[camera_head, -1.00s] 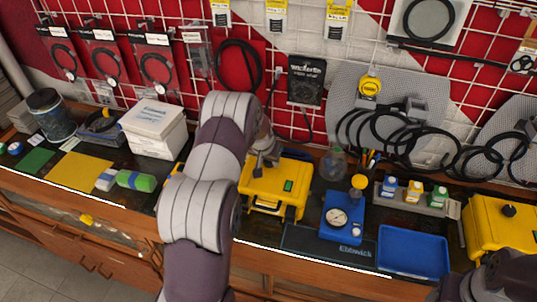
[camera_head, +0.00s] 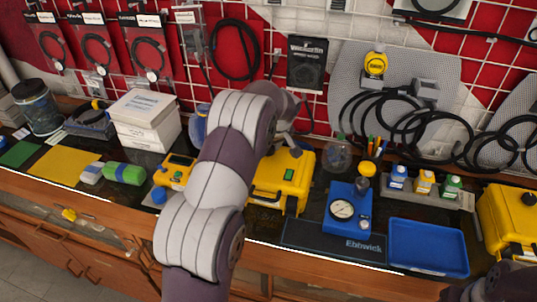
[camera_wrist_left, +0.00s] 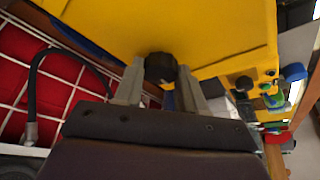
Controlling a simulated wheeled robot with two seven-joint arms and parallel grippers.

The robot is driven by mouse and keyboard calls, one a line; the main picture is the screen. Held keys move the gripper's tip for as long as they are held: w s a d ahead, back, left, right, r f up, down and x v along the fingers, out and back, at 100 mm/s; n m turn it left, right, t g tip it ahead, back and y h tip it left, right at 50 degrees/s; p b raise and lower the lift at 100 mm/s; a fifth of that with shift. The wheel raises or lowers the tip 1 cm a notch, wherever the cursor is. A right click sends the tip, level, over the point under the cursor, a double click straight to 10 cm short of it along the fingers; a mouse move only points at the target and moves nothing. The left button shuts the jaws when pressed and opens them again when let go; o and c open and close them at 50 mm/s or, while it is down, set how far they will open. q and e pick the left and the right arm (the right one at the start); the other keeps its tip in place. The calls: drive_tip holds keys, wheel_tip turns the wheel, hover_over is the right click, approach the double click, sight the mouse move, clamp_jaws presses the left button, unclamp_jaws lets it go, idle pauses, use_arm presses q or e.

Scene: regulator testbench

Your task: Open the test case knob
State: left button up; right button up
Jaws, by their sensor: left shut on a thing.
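The yellow test case (camera_head: 267,187) stands on the bench at the middle of the head view, partly behind my left arm. Its dark round knob (camera_wrist_left: 160,68) shows in the wrist view against the yellow face. My left gripper (camera_wrist_left: 161,72) has one finger on each side of this knob and is shut on it. In the head view my left gripper (camera_head: 288,147) is at the top of the case, mostly behind my arm, and the knob is hard to make out there. My right gripper is not in view; only a dark part of my right arm shows at the lower right corner.
A blue gauge unit (camera_head: 348,222), a blue tray (camera_head: 428,262) and a grey bottle rack (camera_head: 455,202) stand to the right. Another yellow case (camera_head: 505,220) is at the right edge. A small yellow meter (camera_head: 173,172) and white boxes (camera_head: 145,120) stand to the left.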

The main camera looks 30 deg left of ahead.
use_arm(q)
drive_tip(key=shift+f+n+g+b, duration=0.15)
drive_tip(key=shift+n+g+b, duration=0.15)
drive_tip(key=shift+n+b, duration=0.1)
drive_tip(key=shift+d, duration=0.1)
drive_tip(key=o, duration=1.1)
drive_tip(key=shift+c, duration=0.2)
drive_tip(key=shift+d, duration=0.1)
drive_tip(key=b+v, duration=0.1)
drive_tip(key=v, duration=0.5)
drive_tip(key=p+v, duration=0.3)
drive_tip(key=v, duration=0.4)
